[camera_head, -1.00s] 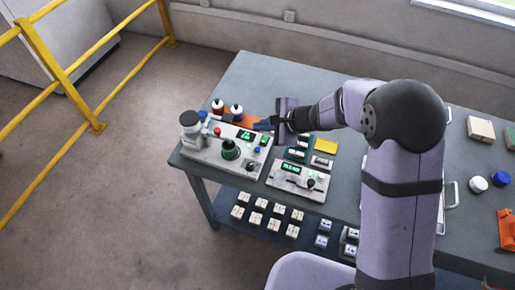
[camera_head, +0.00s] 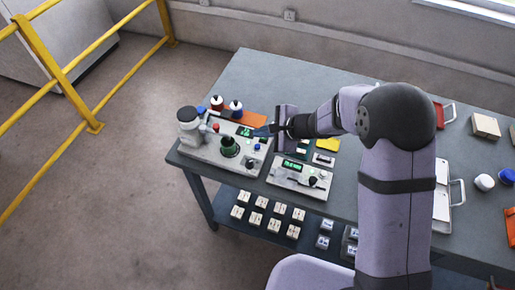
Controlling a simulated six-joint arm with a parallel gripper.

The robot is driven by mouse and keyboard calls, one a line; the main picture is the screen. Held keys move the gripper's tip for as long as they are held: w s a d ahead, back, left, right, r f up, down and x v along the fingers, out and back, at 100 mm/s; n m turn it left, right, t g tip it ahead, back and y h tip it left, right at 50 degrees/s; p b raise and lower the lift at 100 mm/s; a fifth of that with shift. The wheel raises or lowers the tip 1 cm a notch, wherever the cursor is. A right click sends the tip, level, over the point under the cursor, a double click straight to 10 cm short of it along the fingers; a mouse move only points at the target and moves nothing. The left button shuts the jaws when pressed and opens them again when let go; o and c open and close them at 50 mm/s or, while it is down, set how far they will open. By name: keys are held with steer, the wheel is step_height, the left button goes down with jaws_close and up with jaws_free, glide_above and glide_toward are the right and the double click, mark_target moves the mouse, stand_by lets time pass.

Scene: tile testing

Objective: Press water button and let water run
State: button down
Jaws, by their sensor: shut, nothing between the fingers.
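A light grey test unit (camera_head: 207,156) sits at the bench's left end. Which control is the water button is not readable, and I see no running water. My gripper (camera_head: 262,131) is shut and empty. Its dark fingertips point left, over or just beside the unit's back right corner, near the display and above the blue button in the picture. Whether they touch anything cannot be told.
A second unit with a green display (camera_head: 292,166) stands to the right, beside a yellow pad (camera_head: 327,144). Red-and-white and blue-and-white bottles (camera_head: 236,107) stand behind the first unit. My arm covers the bench's middle. The bench's back left surface is clear.

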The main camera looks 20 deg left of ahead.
steer(key=shift+f+b, duration=1.55)
steer(key=shift+f, duration=0.3)
steer(key=shift+f+b, duration=0.15)
steer(key=shift+b, duration=0.15)
stand_by(0.5)
steer(key=shift+f+b, duration=0.25)
steer(key=shift+b, duration=0.15)
steer(key=shift+f+b, duration=0.45)
steer(key=shift+b, duration=0.15)
stand_by(0.9)
steer(key=shift+r, duration=0.1)
stand_by(0.4)
steer(key=shift+r+p, duration=0.55)
steer(key=shift+r, duration=0.25)
steer(key=shift+r, duration=0.1)
steer(key=shift+r+p, duration=1.8)
steer(key=shift+r, duration=0.6)
